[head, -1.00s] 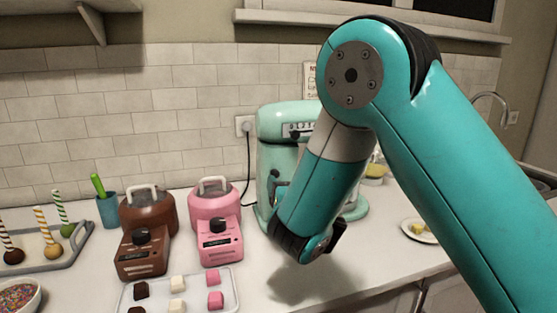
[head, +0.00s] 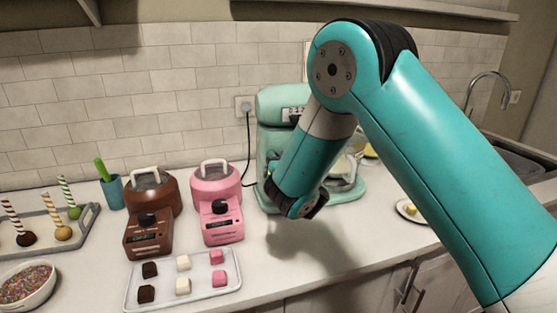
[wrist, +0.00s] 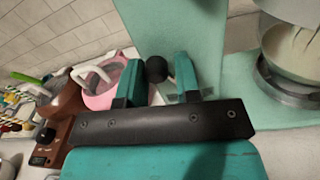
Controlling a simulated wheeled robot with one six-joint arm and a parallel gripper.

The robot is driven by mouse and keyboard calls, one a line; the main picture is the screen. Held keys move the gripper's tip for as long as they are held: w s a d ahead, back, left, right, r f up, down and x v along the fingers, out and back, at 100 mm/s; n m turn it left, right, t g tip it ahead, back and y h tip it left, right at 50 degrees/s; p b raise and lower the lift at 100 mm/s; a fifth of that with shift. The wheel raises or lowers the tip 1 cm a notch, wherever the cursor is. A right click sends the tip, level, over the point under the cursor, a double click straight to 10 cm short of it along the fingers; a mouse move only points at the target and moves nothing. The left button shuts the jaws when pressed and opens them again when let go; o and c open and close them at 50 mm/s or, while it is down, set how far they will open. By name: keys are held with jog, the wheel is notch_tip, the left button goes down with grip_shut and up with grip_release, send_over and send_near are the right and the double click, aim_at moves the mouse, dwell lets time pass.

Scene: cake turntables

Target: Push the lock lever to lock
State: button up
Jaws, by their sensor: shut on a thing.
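The mint-green stand mixer (head: 283,100) stands on the counter against the tiled wall, partly hidden by my arm. In the wrist view its green column (wrist: 180,25) fills the top middle. The lock lever shows there as a black round knob (wrist: 156,70) on a short stem in front of the column. My gripper (wrist: 157,63) has its two teal fingers on either side of this knob, shut on it. Whether both fingers touch it is hard to see. In the head view my fingers are mostly hidden behind my wrist, close to the mixer's left side.
A pink melting pot (head: 218,190) and a brown one (head: 150,200) stand left of the mixer. A tray of coloured cubes (head: 210,294) lies in front of them. The mixer bowl (wrist: 294,60) is at right in the wrist view.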

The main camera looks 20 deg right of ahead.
dwell(0.3)
jog(key=m, duration=0.1)
jog(key=d+m, duration=0.1)
jog(key=m, duration=0.2)
jog(key=shift+d+m, duration=0.3)
jog(key=shift+d, duration=0.05)
jog(key=shift+d+f+m+b, duration=0.15)
jog(key=shift+d+m, duration=0.25)
jog(key=shift+m, duration=0.55)
jog(key=shift+d+m+b, duration=0.2)
jog(key=shift+d+m, duration=0.2)
jog(key=shift+m, duration=0.5)
jog(key=shift+d+f+m+b, duration=0.15)
jog(key=shift+d+m, duration=0.25)
jog(key=shift+m, duration=0.55)
jog(key=o, duration=0.9)
jog(key=shift+d+r, duration=0.1)
jog(key=shift+s, duration=0.1)
jog(key=s+b, duration=0.5)
jog(key=b, duration=0.2)
jog(key=s+b, duration=1.2)
jog(key=b, duration=0.1)
jog(key=shift+s+d+f+b, duration=0.15)
jog(key=shift+d+f+b, duration=0.05)
jog(key=shift+f+b, duration=0.1)
